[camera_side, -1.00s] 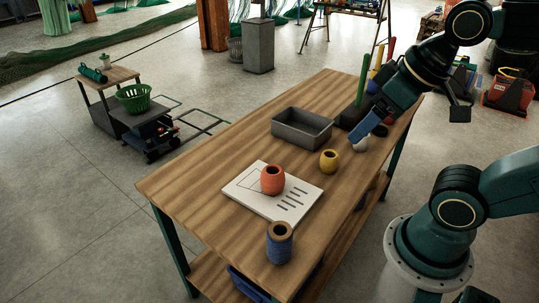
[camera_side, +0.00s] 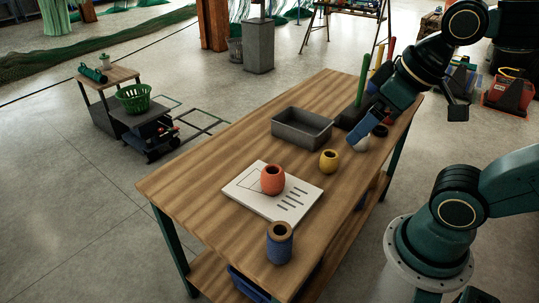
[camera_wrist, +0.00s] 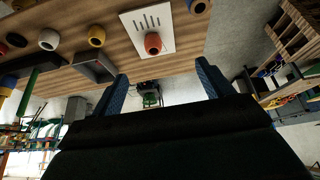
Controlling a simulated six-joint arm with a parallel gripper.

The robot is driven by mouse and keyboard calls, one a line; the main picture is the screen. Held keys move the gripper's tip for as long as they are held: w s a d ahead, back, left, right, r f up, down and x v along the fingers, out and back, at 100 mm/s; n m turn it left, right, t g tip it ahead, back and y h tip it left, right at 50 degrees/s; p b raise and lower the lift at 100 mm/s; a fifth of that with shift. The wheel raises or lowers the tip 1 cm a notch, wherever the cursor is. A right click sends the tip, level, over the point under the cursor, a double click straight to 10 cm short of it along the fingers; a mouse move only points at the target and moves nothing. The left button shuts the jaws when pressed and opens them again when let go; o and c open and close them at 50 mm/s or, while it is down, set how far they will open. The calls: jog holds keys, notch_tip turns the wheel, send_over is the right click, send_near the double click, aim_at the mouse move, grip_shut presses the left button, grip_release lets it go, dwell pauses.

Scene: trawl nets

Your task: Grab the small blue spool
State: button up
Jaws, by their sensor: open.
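The small blue spool (camera_side: 279,243) stands upright near the table's front corner in the side view, its brown core showing at the top. In the wrist view the spool (camera_wrist: 199,5) is cut off by the top edge, right of the orange pot. My gripper (camera_side: 358,134) is at the far right part of the table, well away from the spool. In the wrist view my gripper (camera_wrist: 161,72) shows two blue fingers spread apart with nothing between them.
An orange pot (camera_side: 272,180) stands on a white board (camera_side: 245,200) between gripper and spool. A yellow pot (camera_side: 329,161), a white round object (camera_side: 361,144) and a grey tray (camera_side: 302,134) are nearby. A dark holder with upright coloured rods (camera_side: 364,75) stands behind the gripper.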

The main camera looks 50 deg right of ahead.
jog(key=w+n, duration=0.1)
jog(key=n+g, duration=0.6)
jog(key=n, duration=1)
send_over(280, 244)
jog(key=w+d, duration=0.2)
notch_tip(280, 244, down, 14)
jog(key=shift+d, duration=0.15)
jog(key=shift+s+f, duration=0.1)
notch_tip(280, 244, down, 8)
jog(key=shift+f, duration=0.25)
jog(key=shift+f, duration=0.1)
jog(key=shift+f, duration=2.5)
jog(key=shift+c, duration=0.2)
